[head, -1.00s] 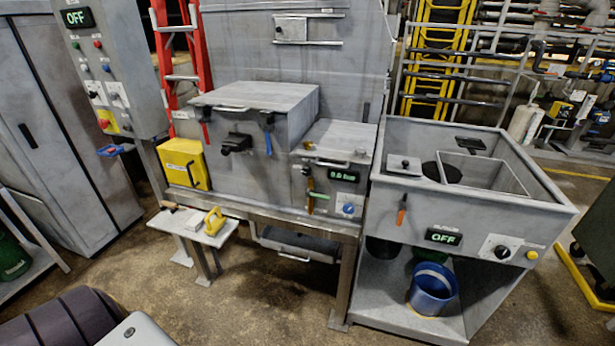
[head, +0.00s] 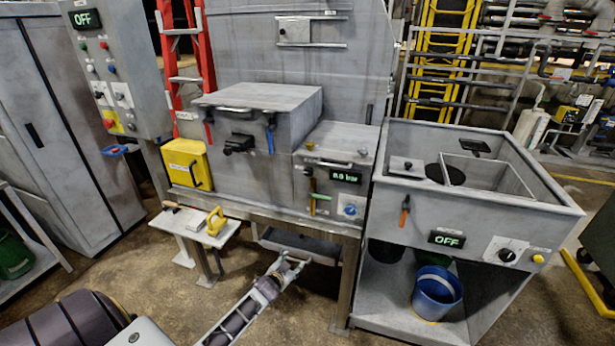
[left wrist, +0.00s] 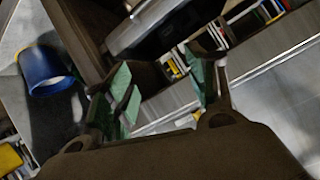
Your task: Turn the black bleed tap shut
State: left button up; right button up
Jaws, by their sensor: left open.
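My left gripper (head: 294,262) is open and empty, low in front of the bench and below both fittings. In the left wrist view its green-padded fingers (left wrist: 163,92) are spread apart, and no tap is recognisable there.
A shelf (head: 212,232) with a yellow-handled tool juts out left of my left arm. A drawer-like tray (head: 300,246) hangs under the bench behind the gripper. A sink cabinet (head: 470,215) with a blue bucket (head: 436,293) stands at right. Open floor lies in front.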

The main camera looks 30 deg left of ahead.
pick_arm(q)
jog(key=w+r+t, duration=0.3)
jog(key=w+r, duration=0.1)
jog(key=r, duration=1.2)
jog(key=n+t+y, duration=0.2)
jog(key=n, duration=0.1)
send_near(308, 174)
jog(key=s, duration=0.4)
jog(key=shift+s+d, duration=0.15)
jog(key=shift+d, duration=0.1)
jog(key=shift+t+h, duration=0.3)
jog(key=shift+h, duration=0.1)
jog(key=shift+x, duration=4.7)
jog(key=shift+p+x, duration=0.3)
jog(key=shift+x, duration=1.9)
jog(key=shift+a+f, duration=0.1)
jog(key=shift+c, duration=0.4)
